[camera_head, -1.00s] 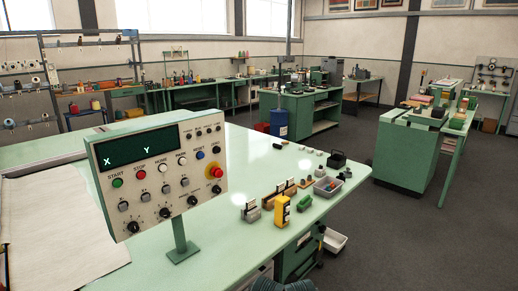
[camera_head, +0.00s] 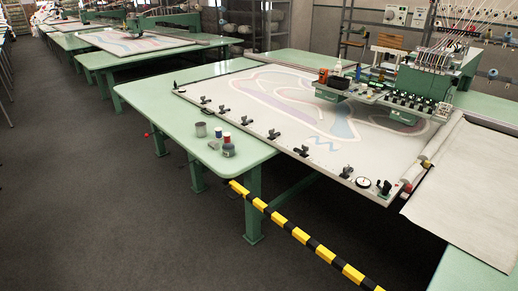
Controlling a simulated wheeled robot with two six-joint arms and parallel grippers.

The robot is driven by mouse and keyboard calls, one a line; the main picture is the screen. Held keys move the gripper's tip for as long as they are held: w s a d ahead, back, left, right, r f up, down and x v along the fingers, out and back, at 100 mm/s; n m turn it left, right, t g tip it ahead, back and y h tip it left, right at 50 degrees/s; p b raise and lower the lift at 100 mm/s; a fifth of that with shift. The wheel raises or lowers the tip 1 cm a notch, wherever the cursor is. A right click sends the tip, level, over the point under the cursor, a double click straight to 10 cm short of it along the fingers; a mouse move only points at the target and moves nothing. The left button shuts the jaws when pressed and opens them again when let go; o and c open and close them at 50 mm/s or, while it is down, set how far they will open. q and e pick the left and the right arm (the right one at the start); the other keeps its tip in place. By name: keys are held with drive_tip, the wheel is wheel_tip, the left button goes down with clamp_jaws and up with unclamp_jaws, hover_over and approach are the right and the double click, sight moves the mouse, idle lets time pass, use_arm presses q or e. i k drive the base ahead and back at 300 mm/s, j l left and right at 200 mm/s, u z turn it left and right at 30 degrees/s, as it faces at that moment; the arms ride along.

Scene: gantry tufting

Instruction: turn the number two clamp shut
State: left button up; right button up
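Several small black clamps sit in a row along the near edge of a pale framed cloth (camera_head: 250,88) on the green table. One clamp (camera_head: 203,99) is toward the far left of the row, another clamp (camera_head: 221,109) is just right of it, and a further clamp (camera_head: 346,172) is near the right end. No numbers are legible on them, so I cannot tell which is number two. They are too small to tell which are open or shut. Neither of my grippers shows in the view.
A yellow-and-black striped barrier (camera_head: 300,236) runs in front. A green tufting head (camera_head: 425,82) stands over the cloth's right side. The floor at left (camera_head: 120,210) is clear.

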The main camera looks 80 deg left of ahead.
sight(305, 148)
drive_tip(key=u, duration=2.4)
drive_tip(key=i+j, duration=0.1)
drive_tip(key=i, duration=0.45)
drive_tip(key=z, duration=0.05)
